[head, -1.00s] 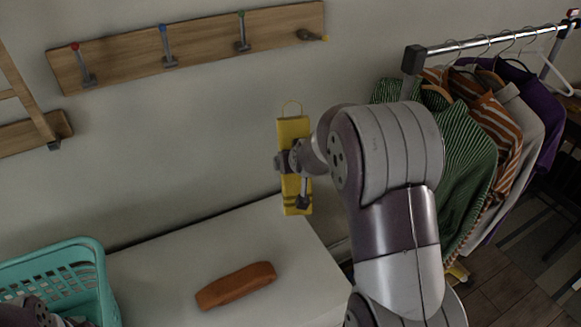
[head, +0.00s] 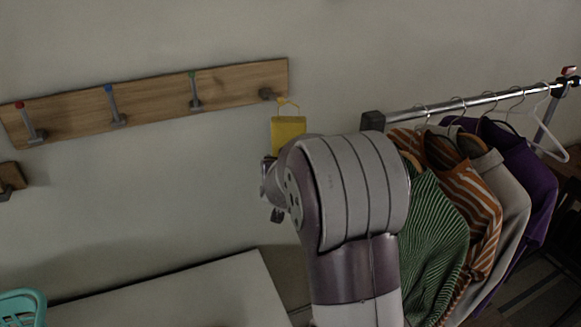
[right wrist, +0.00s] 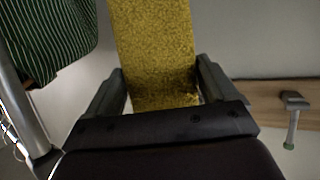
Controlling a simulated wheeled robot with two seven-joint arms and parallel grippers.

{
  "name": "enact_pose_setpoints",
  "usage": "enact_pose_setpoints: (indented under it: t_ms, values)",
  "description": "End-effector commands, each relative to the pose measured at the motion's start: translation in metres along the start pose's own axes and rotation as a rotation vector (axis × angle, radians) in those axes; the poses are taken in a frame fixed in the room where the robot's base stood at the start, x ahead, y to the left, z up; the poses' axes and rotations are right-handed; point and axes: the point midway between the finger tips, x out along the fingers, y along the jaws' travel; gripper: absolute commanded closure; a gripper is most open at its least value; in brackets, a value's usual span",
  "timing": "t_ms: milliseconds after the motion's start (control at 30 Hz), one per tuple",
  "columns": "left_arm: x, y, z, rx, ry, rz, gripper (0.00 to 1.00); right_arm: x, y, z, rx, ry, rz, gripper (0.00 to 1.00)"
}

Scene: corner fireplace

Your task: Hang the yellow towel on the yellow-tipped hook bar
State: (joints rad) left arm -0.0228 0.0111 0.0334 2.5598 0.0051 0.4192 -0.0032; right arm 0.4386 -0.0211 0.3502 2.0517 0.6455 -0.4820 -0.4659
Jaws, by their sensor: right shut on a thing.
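The yellow towel (head: 288,133) hangs upright in front of the wall, below the right end of the wooden hook bar (head: 152,101). My right gripper (head: 272,183) is shut on the towel's lower part, which my arm partly hides. In the right wrist view the towel (right wrist: 155,50) rises between the two fingers (right wrist: 160,88). My left gripper is not in view.
Red-, blue- and green-tipped hooks are empty along the bar. A clothes rail (head: 460,104) with several garments, the green striped one (head: 432,225) nearest, stands close right of my arm. A white bench top (head: 190,295) lies below. A teal basket (head: 22,305) is at bottom left.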

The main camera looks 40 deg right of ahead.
Motion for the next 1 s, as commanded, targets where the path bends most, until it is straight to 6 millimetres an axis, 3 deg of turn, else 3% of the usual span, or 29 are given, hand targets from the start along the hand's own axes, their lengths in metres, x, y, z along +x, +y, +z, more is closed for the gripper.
enact_pose_setpoints:
  t_ms: [1000]
  values:
    - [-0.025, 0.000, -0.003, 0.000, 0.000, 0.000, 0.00, 0.084, -0.042, -0.026, -0.001, 0.000, -0.002, 0.51]
